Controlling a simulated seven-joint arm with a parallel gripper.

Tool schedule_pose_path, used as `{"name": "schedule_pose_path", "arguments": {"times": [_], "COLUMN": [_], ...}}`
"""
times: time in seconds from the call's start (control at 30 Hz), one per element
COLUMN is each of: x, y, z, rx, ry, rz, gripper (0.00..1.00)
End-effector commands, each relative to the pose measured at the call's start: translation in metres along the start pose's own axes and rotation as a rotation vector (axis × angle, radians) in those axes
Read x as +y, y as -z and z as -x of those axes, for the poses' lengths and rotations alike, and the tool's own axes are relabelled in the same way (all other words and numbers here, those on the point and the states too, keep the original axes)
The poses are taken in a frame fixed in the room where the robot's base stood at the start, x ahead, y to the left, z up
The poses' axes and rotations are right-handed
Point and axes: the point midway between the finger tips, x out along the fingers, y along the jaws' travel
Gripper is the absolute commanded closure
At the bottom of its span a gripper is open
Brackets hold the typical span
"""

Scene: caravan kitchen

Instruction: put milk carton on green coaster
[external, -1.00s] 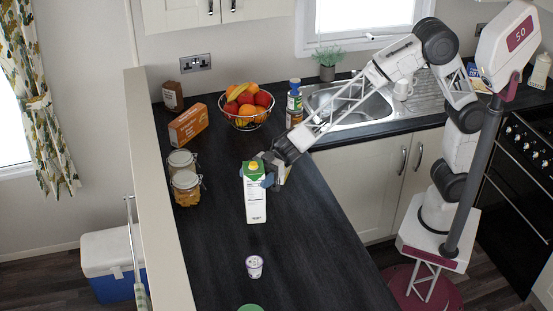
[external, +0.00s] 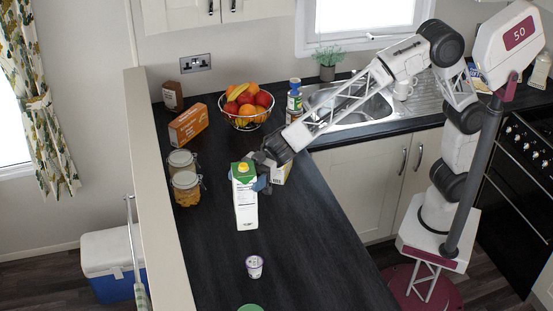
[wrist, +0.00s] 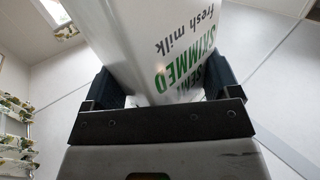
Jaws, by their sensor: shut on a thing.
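The milk carton (external: 245,207) is white with a green top and stands nearly upright in the external view, with a slight tilt. My gripper (external: 262,180) is shut on its upper part from the right. In the wrist view the carton (wrist: 165,45) fills the space between my two fingers (wrist: 160,95), with "SEMI SKIMMED fresh milk" on its side. I cannot tell how far its bottom is above the worktop. The green coaster (external: 250,307) shows only as a sliver at the bottom edge of the external view, in front of the carton.
A small yogurt pot (external: 254,266) stands on the dark worktop (external: 310,270) between the carton and the coaster. Two jars (external: 187,188) stand left of the carton. A fruit bowl (external: 246,112) and an orange box (external: 188,124) are behind.

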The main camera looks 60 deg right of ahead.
Motion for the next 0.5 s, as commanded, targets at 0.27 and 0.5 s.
{"name": "schedule_pose_path", "arguments": {"times": [0.27,0.5], "x": [-0.045,-0.092], "y": [0.001,0.001], "z": [-0.076,-0.137], "rx": [0.002,0.002], "ry": [0.043,0.078], "rz": [0.002,0.0], "gripper": [0.68,0.68]}}
